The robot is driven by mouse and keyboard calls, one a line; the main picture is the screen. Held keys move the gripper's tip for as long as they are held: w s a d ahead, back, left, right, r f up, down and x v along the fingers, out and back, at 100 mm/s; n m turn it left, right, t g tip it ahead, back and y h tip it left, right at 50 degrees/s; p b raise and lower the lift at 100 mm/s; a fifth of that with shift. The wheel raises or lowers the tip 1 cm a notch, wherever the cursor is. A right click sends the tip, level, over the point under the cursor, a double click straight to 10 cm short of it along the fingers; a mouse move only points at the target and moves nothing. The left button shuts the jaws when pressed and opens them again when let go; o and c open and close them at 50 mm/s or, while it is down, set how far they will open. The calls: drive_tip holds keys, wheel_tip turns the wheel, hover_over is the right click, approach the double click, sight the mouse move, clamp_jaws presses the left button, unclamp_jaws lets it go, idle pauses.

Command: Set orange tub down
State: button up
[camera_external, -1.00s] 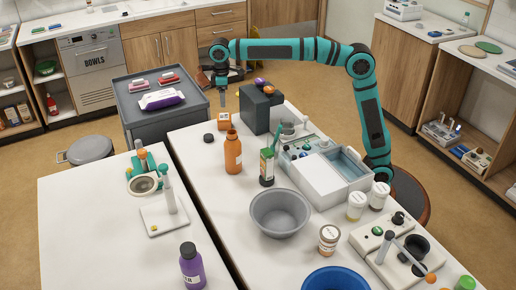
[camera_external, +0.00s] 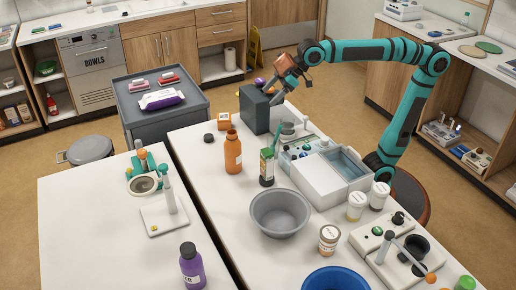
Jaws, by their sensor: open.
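The orange tub (camera_external: 224,121), a small squat thing with a pale mark on its side, rests on the white table at its far left part, near the dark grey box. Nothing holds it. My gripper (camera_external: 287,84) is open, up and to the right of the tub, close above or behind the dark grey box. Its fingers are small and partly hard to make out. A brownish-orange part shows at my wrist, and I cannot tell what it is.
The dark grey box (camera_external: 255,109) stands right of the tub. A small black round thing (camera_external: 208,138) lies to its left and an orange bottle (camera_external: 233,155) stands in front. A grey bowl (camera_external: 280,224) and a white instrument (camera_external: 318,180) fill the table nearer. A grey cart (camera_external: 140,122) stands behind.

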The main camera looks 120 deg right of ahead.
drive_tip(key=s+a+n+t+y, duration=0.1)
drive_tip(key=s+a+t, duration=0.3)
drive_tip(key=s+a, duration=0.3)
drive_tip(key=s+a+n+t+y, duration=0.1)
drive_tip(key=s+a+t, duration=0.4)
drive_tip(key=s, duration=0.9)
drive_tip(key=shift+s+a+f, duration=0.15)
drive_tip(key=shift+s+a, duration=0.15)
drive_tip(key=shift+a, duration=0.95)
